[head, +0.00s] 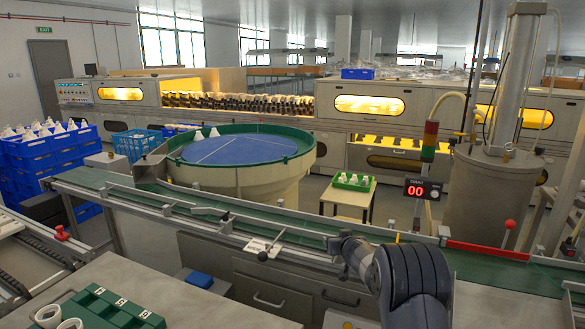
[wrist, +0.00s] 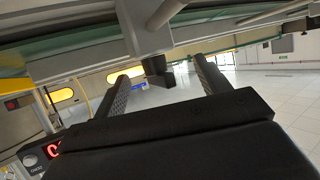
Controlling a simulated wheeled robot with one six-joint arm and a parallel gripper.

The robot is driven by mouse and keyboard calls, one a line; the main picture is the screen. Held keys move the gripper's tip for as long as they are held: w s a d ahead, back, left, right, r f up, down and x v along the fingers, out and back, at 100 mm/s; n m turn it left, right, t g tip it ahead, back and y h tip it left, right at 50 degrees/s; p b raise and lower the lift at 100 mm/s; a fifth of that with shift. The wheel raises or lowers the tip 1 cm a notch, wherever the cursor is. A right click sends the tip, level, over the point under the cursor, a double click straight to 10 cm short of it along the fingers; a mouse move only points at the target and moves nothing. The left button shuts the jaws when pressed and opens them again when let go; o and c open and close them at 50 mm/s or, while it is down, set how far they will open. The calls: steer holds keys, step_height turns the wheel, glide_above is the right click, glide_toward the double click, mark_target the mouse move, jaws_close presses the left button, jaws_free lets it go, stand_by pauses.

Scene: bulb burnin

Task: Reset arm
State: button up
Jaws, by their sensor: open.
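My gripper (wrist: 161,68) shows in the wrist view with its two dark fingers spread apart. It is open, and nothing is seen held between the fingers. The view is tilted, and a pale metal bar and a green strip cross close above the fingers. In the head view my dark ribbed arm stands at the lower right, in front of the green conveyor (head: 475,270). The gripper's fingers cannot be made out there.
A round feeder with a blue disc (head: 235,148) stands behind the conveyor. A counter reading 00 (head: 422,190) and a red-knobbed lever (head: 509,226) stand near the arm. A green tray of white pieces (head: 354,182) sits on a small table. Blue crates (head: 40,160) are stacked left. A green holder (head: 110,308) lies front left.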

steer(key=shift+m+h+b, duration=0.4)
steer(key=shift+b, duration=0.55)
